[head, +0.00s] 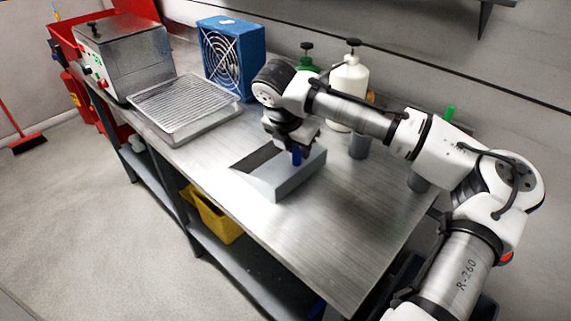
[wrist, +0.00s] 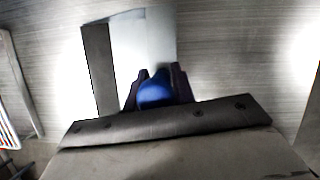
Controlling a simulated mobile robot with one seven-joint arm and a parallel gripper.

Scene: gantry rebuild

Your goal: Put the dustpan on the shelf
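The grey dustpan (head: 290,183) lies on the steel table (head: 345,225), its open side toward the left. Its blue handle (head: 296,155) stands up under my gripper (head: 295,143). In the wrist view the blue handle (wrist: 156,93) fills the gap between the two dark fingers (wrist: 159,88), with the pale pan (wrist: 145,45) beyond. My gripper looks shut on the handle. The pan appears to rest on the table. A lower shelf (head: 240,262) runs under the table. The edge of a wall shelf (head: 497,4) shows at the top right.
A wire-rack tray (head: 185,108), a steel machine (head: 120,55) and a blue fan box (head: 232,58) stand at the back left. A white pump bottle (head: 349,92) and a grey cup (head: 359,146) stand behind the dustpan. A yellow bin (head: 215,217) sits below. The table's front is clear.

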